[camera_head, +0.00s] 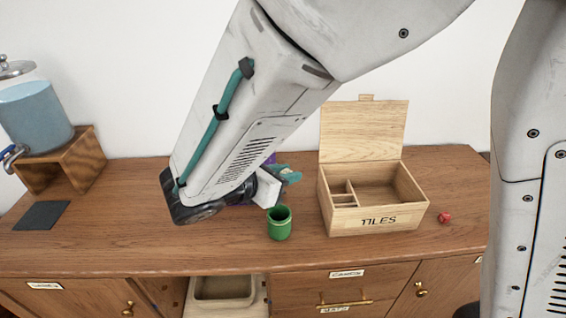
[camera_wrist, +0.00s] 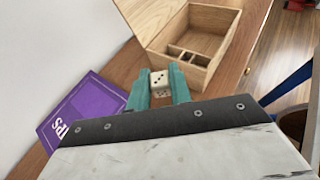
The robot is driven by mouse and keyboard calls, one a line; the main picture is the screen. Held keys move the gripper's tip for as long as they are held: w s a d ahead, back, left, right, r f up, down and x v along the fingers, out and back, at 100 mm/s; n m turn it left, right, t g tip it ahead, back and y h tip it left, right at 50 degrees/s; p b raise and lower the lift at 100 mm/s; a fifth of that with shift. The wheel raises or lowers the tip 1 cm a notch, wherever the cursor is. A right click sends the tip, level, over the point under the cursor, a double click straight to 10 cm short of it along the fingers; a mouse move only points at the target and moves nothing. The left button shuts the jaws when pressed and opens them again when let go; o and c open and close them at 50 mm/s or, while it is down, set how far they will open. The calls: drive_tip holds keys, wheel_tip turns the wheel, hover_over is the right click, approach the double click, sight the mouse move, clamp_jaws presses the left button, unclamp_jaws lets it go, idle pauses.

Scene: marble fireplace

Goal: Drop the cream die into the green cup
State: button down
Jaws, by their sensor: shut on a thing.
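The cream die (camera_wrist: 159,79) with dark pips sits between the teal fingers of my gripper (camera_wrist: 158,86) in the wrist view. My gripper is shut on it. In the head view my gripper (camera_head: 288,176) is behind and slightly above the green cup (camera_head: 280,225), near its top right; the die cannot be made out there.
An open wooden box marked TILES (camera_head: 378,222) stands right of the cup, lid up. A red die (camera_head: 444,217) lies farther right. A purple box (camera_wrist: 80,108) is beside my gripper. A water dispenser (camera_head: 33,108) and dark mat (camera_head: 42,215) are at left.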

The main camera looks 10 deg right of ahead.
drive_tip(key=shift+f, duration=2.9)
drive_tip(key=shift+d, duration=0.1)
drive_tip(key=c, duration=1.2)
unclamp_jaws()
drive_tip(key=v, duration=0.7)
drive_tip(key=shift+s+a+r, duration=0.15)
drive_tip(key=shift+s+a, duration=0.1)
drive_tip(key=shift+a, duration=0.05)
